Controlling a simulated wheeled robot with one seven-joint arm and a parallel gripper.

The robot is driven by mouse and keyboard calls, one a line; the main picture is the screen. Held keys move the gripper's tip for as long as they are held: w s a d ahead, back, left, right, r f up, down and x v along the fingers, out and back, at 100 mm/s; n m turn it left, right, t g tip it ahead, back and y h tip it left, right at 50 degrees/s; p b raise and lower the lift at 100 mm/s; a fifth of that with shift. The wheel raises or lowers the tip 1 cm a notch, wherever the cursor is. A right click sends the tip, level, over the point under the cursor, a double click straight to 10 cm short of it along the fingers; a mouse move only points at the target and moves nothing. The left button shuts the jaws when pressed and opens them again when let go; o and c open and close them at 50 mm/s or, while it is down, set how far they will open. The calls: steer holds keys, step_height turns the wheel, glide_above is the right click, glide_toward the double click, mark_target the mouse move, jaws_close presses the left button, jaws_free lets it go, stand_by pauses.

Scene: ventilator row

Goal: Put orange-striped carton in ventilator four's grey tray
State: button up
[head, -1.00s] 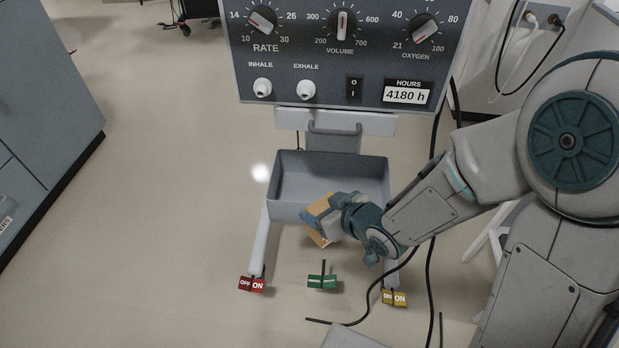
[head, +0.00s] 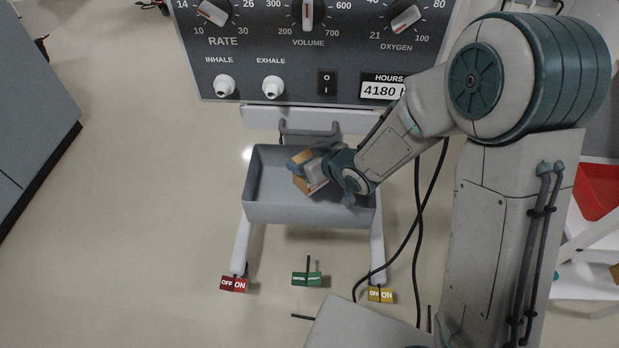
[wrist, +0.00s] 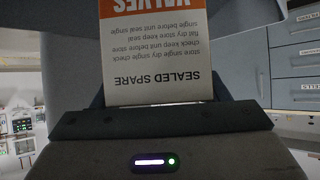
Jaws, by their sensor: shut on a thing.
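The carton (head: 302,184) shows tan and orange sides in the head view, held in my gripper (head: 310,170). In the wrist view the carton (wrist: 157,60) shows a white face with upside-down "SEALED SPARE" print and an orange band reading "VALVES". My gripper is shut on it. The grey tray (head: 290,214) hangs on the front of the ventilator (head: 270,85), under its control panel. In the head view the carton and gripper overlap the tray's opening; whether the carton touches the tray floor cannot be told. My forearm hides the tray's right part.
Red (head: 233,284), green (head: 307,279) and yellow (head: 381,294) tags sit low at the ventilator's legs. Black cables (head: 418,220) run down on the right. A red bin (head: 598,190) stands at far right. Open floor lies to the left.

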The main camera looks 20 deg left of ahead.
steer(key=f, duration=0.1)
steer(key=f+b, duration=0.1)
steer(key=f, duration=0.1)
steer(key=shift+s+a+f+b, duration=0.15)
steer(key=shift+s+a+b, duration=0.05)
steer(key=shift+a+b, duration=0.1)
step_height(320, 180, down, 5)
steer(key=b, duration=0.4)
steer(key=shift+d, duration=0.15)
steer(key=shift+w+f, duration=0.1)
steer(key=shift+f, duration=0.15)
steer(key=shift+w, duration=0.2)
steer(key=shift+f, duration=0.25)
steer(key=o, duration=1)
steer(key=shift+r, duration=0.1)
steer(key=shift+o, duration=0.2)
steer(key=shift+r, duration=0.1)
